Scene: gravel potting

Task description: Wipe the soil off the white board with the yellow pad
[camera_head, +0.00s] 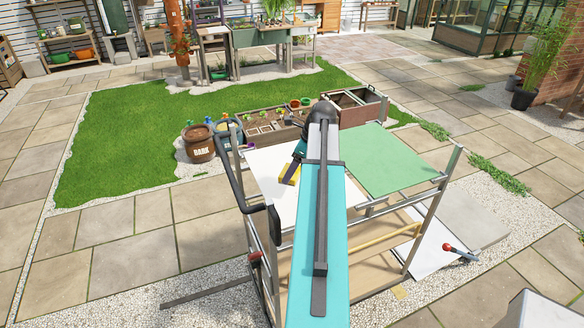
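The white board (262,163) lies flat on the left of the cart top, partly hidden behind my teal arm. No soil can be made out on the part that shows. The yellow pad (290,173) shows as a small yellow patch over the white board, just left of my arm. My gripper (295,165) is at the pad, below my dark wrist. Its fingers are too small and too covered to tell whether they are closed on the pad. I cannot tell whether the pad touches the board.
A green board (378,160) lies right of the white one. The cart's metal posts (449,160) rise at its corners. Behind are a planter box (268,128), a wooden crate (352,106) and a bark pot (199,143). A red-ended lever (459,252) sticks out at right.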

